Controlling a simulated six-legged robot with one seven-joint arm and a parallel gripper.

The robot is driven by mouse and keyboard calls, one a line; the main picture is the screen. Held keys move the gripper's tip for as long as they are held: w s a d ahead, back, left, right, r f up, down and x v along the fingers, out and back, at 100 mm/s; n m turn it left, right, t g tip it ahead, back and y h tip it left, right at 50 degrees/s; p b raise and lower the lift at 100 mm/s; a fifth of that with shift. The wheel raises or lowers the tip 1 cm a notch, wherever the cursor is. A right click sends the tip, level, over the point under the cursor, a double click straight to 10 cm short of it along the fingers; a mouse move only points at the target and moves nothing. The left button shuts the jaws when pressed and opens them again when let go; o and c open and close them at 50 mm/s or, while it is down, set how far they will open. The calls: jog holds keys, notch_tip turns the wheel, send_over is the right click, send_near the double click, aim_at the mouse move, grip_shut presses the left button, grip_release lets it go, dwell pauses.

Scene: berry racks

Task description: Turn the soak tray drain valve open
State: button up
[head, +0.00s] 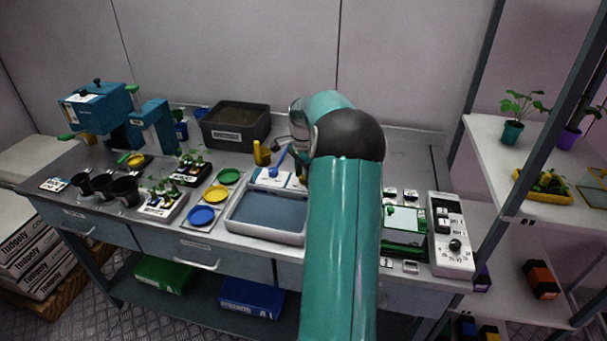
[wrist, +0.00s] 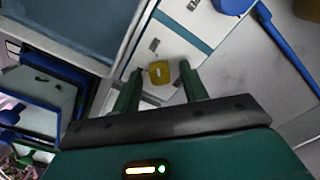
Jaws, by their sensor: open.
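The soak tray (head: 236,226) is a pale rectangular tray with a blue-grey inside, on the bench in the head view. Its edge also shows at the upper left of the wrist view (wrist: 132,35). A small yellow piece, seemingly the drain valve handle (wrist: 160,73), sits on a white surface beside the tray in the wrist view. My gripper (wrist: 161,69) is open, with one green finger on each side of the yellow piece. A gap shows on the right; contact on the left is hard to tell. My arm hides this spot in the head view.
A white panel with a black knob (head: 464,262) stands at the bench's right end. Yellow, green and blue round dishes (head: 202,215) lie left of the tray. A dark bin (head: 262,128) stands behind. A blue tool (wrist: 284,45) lies right of my gripper.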

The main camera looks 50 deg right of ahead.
jog(key=shift+c, duration=0.3)
grip_shut()
jog(key=shift+n, duration=0.3)
jog(key=n, duration=0.4)
jog(key=shift+r, duration=0.1)
jog(key=n, duration=0.4)
jog(key=shift+n, duration=0.3)
jog(key=n, duration=0.4)
jog(key=shift+n, duration=2.4)
